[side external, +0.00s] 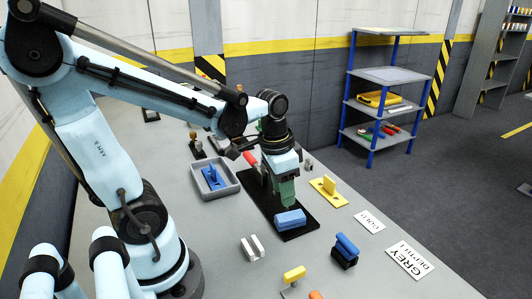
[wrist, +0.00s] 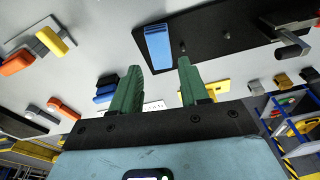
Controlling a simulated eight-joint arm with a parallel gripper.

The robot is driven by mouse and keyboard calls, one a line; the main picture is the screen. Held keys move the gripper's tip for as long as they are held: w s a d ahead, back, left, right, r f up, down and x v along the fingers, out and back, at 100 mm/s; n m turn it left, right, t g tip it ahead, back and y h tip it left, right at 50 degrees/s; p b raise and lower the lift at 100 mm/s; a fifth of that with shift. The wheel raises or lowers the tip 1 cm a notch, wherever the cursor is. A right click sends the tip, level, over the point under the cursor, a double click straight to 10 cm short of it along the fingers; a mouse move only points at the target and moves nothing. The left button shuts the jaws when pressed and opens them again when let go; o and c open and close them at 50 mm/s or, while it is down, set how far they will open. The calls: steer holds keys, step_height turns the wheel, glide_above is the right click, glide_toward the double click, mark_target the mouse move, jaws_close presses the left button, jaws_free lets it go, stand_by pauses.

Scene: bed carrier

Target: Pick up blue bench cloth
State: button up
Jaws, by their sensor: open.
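The blue bench cloth (side external: 290,220) looks like a small folded blue bundle lying at the near end of a black board (side external: 262,198). In the wrist view the cloth (wrist: 158,47) is a blue strip at the board's edge, ahead of and between my fingers. My gripper (side external: 289,203) has green fingers pointing down just above and behind the cloth. In the wrist view my gripper (wrist: 160,64) is open, with nothing held between its fingers. The side view does not clearly show the gap between fingers and cloth.
A grey tray (side external: 233,187) with a blue piece stands left of the board. A yellow piece (side external: 329,190) lies right of it. A blue-topped black block (side external: 345,247) and a silver clamp-like piece (side external: 252,247) stand nearer. White label cards (side external: 410,259) lie at the right edge.

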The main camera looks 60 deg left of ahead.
mark_target(289, 216)
steer(key=shift+w+d+f, duration=0.1)
steer(key=shift+w+f, duration=0.2)
steer(key=shift+f, duration=1.05)
steer(key=shift+w+d+f, duration=0.1)
steer(key=shift+w+f, duration=0.15)
steer(key=shift+f, duration=1.1)
steer(key=shift+w+d+f, duration=0.1)
steer(key=shift+w+f, duration=0.2)
steer(key=shift+f, duration=1.05)
steer(key=shift+c, duration=0.3)
steer(key=c, duration=0.7)
steer(key=shift+r, duration=0.15)
